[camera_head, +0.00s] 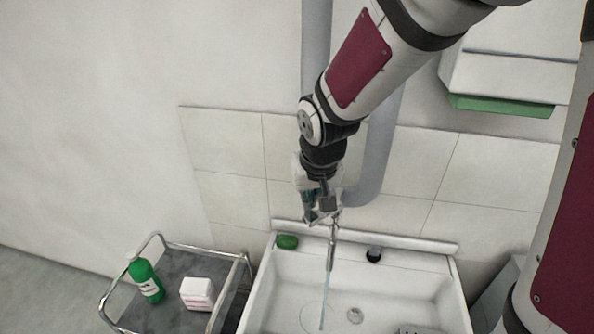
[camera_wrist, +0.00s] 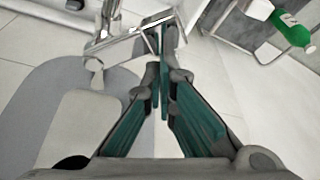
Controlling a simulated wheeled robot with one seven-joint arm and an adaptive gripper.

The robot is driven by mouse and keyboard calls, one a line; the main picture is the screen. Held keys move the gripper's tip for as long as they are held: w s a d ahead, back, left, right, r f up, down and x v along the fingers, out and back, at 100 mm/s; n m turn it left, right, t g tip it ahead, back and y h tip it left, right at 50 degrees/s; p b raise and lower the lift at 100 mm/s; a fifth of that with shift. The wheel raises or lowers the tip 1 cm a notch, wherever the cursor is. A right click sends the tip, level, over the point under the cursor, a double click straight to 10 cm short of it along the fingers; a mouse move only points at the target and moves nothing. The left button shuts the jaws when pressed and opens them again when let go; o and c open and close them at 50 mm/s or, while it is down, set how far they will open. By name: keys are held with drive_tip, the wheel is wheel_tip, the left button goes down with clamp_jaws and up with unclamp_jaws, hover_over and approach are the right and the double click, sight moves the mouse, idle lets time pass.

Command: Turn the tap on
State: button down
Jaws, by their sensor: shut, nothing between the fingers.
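The chrome tap (camera_head: 331,252) stands over the white sink (camera_head: 285,272), its spout pointing down into the basin. A thin pale-blue stream (camera_head: 323,312) runs down below the spout. My gripper (camera_head: 322,216) is at the top of the tap and partly hides its handle. In the wrist view, the tap (camera_wrist: 128,38) lies just beyond my shut, empty fingertips (camera_wrist: 163,62). The fingertips are at or very near its bar-like part; I cannot tell whether they touch.
A green soap bar (camera_head: 287,242) lies on the sink's back left rim. A dark round item (camera_head: 374,254) sits on the back rim to the right. A trolley (camera_head: 176,262) at left holds a green bottle (camera_head: 147,280) and a white box (camera_head: 197,294). A grey pipe (camera_head: 377,150) runs behind my arm.

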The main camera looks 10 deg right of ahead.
drive_tip(key=shift+s+a, duration=0.1)
drive_tip(key=shift+s, duration=0.2)
idle(0.6)
drive_tip(key=shift+s+a+r+p, duration=0.1)
drive_tip(key=shift+s+a+p, duration=0.3)
drive_tip(key=shift+a+p, duration=0.2)
drive_tip(key=s+d+r+p, duration=0.2)
drive_tip(key=r, duration=0.4)
drive_tip(key=s+d+r+p, duration=0.2)
drive_tip(key=r, duration=0.5)
drive_tip(key=s+d+r+t+b, duration=0.1)
drive_tip(key=s+d+b, duration=0.1)
drive_tip(key=s, duration=0.4)
drive_tip(key=s+d+r+b, duration=0.1)
drive_tip(key=s+d+b, duration=0.2)
drive_tip(key=s, duration=0.3)
drive_tip(key=shift+s+d+r+t+b, duration=0.15)
drive_tip(key=shift+s+d+t+b, duration=0.15)
drive_tip(key=shift+d+t, duration=0.1)
drive_tip(key=c, duration=2.3)
unclamp_jaws()
